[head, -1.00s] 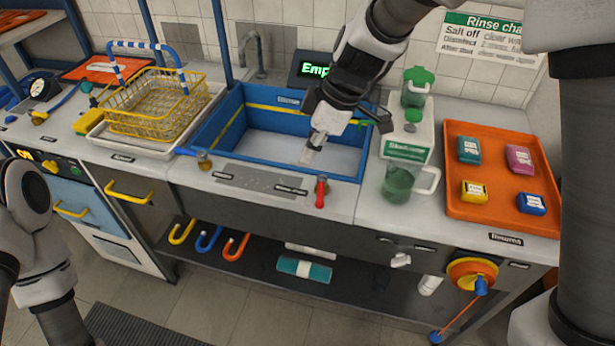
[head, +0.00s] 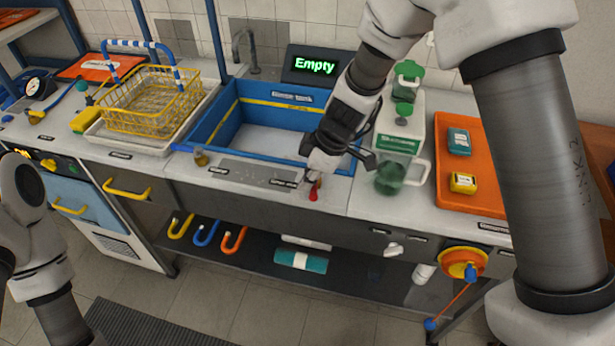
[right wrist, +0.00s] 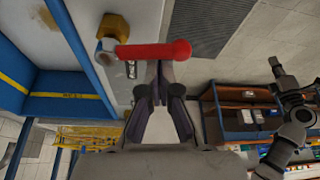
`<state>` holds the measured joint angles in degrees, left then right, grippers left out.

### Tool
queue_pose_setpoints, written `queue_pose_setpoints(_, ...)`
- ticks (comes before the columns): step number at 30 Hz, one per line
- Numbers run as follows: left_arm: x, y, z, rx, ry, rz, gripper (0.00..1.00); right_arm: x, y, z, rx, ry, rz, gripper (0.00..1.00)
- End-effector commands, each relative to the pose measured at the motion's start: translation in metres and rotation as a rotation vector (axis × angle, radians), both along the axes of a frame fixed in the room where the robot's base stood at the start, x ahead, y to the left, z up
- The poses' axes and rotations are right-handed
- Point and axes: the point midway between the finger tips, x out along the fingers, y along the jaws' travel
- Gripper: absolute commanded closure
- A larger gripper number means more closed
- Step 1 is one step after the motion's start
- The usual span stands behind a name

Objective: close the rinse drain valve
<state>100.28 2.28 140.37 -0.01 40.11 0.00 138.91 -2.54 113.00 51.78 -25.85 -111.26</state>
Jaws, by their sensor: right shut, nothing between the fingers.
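The red-handled valve (head: 314,192) stands on the counter's front strip, before the blue rinse tank (head: 215,125). Its red lever points toward the counter's front edge; my gripper partly hides it in the head view. In the right wrist view the red lever (right wrist: 155,51) extends from a brass body (right wrist: 114,27), away from the blue tank. My right gripper (head: 315,176) is shut and empty, its fingertips right by the lever; I cannot tell whether they touch. My left gripper (right wrist: 280,75) shows small and dark in the right wrist view, its jaws unclear.
A green display (head: 315,65) reads "Empty". Another brass valve (head: 201,158) is at the tank's left front. A yellow wire basket (head: 150,103) stands left, a green-lidded dispenser (head: 400,135) and pitcher (head: 390,178) right, close to my right gripper. An orange tray (head: 450,205) lies further right.

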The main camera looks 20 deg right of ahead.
Motion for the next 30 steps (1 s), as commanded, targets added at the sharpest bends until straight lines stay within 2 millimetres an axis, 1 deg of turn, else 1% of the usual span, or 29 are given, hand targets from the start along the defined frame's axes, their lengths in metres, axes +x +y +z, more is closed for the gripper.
queue_pose_setpoints(11, 0.0, 0.0, -0.001, 0.0, 0.0, 0.0, 1.0, -0.001, -0.001, -0.001, 0.0, 0.0, 0.003, 1.0)
queue_pose_setpoints(30, 0.0, 0.0, -0.014, 0.0, 0.0, 0.0, 1.0, -0.003, -0.005, -0.002, -0.001, -0.002, 0.097, 1.0)
